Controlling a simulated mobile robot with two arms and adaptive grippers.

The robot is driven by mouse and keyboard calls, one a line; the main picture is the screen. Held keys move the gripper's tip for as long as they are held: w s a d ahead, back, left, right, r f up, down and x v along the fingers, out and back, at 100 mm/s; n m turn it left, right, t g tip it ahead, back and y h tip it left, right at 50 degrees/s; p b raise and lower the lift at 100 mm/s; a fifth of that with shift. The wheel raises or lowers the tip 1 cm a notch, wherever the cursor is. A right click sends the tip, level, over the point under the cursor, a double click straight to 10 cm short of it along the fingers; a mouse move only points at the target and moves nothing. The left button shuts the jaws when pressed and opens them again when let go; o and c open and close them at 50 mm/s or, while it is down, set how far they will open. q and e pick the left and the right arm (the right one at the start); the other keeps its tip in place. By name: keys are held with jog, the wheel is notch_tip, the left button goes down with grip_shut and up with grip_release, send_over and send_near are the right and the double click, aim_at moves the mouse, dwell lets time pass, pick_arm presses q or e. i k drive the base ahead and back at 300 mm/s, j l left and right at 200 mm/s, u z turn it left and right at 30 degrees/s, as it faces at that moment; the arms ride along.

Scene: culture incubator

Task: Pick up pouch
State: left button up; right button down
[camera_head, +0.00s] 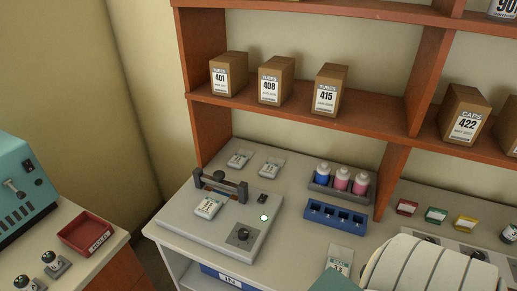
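Several small pale pouches with printed labels are in view, and I cannot tell which one the task means. One pouch (208,207) lies on the flat grey device (200,232), in front of its dark-posted bar. Two more pouches, a left one (238,159) and a right one (271,168), lie on the bench behind the device. Another pouch (339,260) is near the bench front, its lower part hidden behind a teal shape at the bottom edge. Neither gripper shows in this view.
A rack of capped bottles (340,186) and a blue rack (335,217) stand right of the device. Boxes (275,80) line the shelf above. A large white ribbed shape (430,266) blocks the lower right. A red tray (86,234) sits on the left table.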

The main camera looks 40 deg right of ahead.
aim_at(213, 202)
jog(key=l+z, duration=0.1)
jog(key=z, duration=0.3)
jog(key=l+z, duration=0.1)
jog(key=z, duration=0.35)
jog(key=l+z, duration=0.1)
jog(key=z, duration=0.3)
jog(key=k, duration=0.05)
